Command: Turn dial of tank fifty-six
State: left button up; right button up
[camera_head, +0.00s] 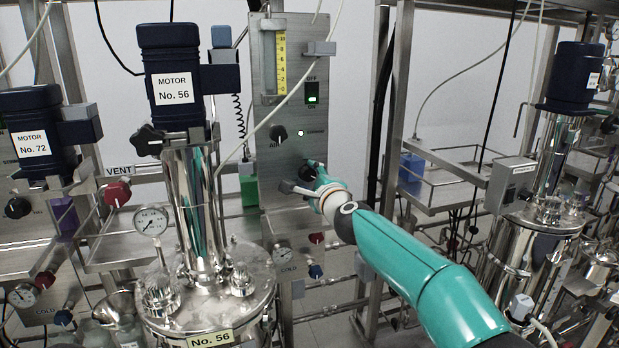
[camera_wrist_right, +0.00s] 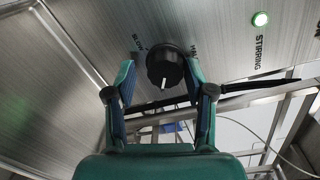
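Tank fifty-six (camera_head: 205,290) is a shiny steel vessel with a dark blue motor labelled No. 56 (camera_head: 172,85) above it. Beside it stands a steel control panel (camera_head: 270,190). My right gripper (camera_wrist_right: 159,72) is open, with one finger on each side of the dial and visible gaps between. In the head view my right gripper (camera_head: 310,173) is at the panel and largely hides the dial. My left gripper is not in view.
Thin hoses cross in front of the panel. Motor No. 72 (camera_head: 35,135) is at left; another tank assembly (camera_head: 540,210) stands at right.

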jog(key=shift+r, duration=0.25)
jog(key=shift+s, duration=0.15)
jog(key=shift+f+v, duration=0.2)
jog(key=shift+v, duration=3.4)
